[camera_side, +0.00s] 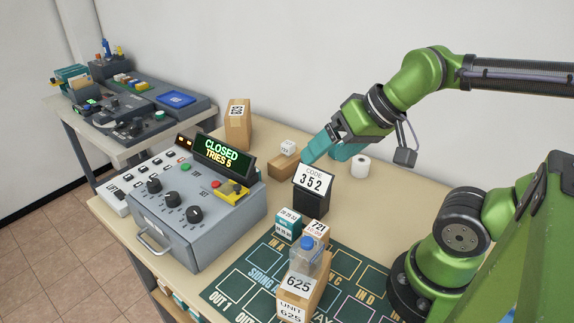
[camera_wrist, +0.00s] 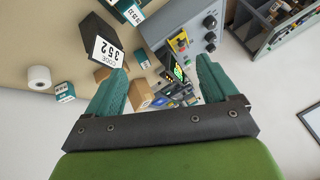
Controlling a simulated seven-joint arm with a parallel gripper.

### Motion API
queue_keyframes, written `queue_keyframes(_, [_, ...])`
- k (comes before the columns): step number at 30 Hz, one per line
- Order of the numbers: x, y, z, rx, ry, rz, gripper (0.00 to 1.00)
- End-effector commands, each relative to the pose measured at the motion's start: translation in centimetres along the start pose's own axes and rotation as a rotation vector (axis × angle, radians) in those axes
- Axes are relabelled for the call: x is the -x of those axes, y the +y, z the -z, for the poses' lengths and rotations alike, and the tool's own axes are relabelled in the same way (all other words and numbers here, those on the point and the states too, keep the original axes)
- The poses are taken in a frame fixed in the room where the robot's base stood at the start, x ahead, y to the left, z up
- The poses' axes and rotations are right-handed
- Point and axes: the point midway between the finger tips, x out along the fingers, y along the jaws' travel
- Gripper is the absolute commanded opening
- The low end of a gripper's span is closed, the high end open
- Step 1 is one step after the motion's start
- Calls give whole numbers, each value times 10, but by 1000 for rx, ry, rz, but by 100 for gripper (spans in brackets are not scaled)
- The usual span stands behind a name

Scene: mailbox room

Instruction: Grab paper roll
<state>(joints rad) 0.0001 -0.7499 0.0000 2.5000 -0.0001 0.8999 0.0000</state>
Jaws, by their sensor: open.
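The paper roll (camera_side: 360,166) is white, with a dark hole in its top. It stands upright on the tan table, to the right of my gripper (camera_side: 325,155) in the side view. My gripper is raised above the table at the back, its teal fingers spread and nothing between them. In the wrist view the roll (camera_wrist: 39,78) lies at the far left, outside the left finger and apart from it. My gripper (camera_wrist: 158,70) is open there too.
A black stand with code 352 (camera_side: 313,187) is in front of my gripper. A cardboard box (camera_side: 284,166) is left of it. The grey control box (camera_side: 195,220) reads CLOSED, TRIES 5. A green mat (camera_side: 245,290) with small boxes and a bottle (camera_side: 305,262) lies in front.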

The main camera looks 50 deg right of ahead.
Motion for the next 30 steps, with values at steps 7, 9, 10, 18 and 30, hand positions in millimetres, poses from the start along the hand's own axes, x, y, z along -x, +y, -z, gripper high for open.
queue_keyframes(7, [-2, 4, 1, -13, -5, -11, 87])
queue_keyframes(9, [-9, 12, 3, -45, -29, -34, 87])
queue_keyframes(10, [-12, 17, 6, -65, -38, -47, 87])
queue_keyframes(18, [-40, 104, 79, -568, -133, -252, 87])
queue_keyframes(30, [-45, 289, 136, -1729, -17, -719, 87])
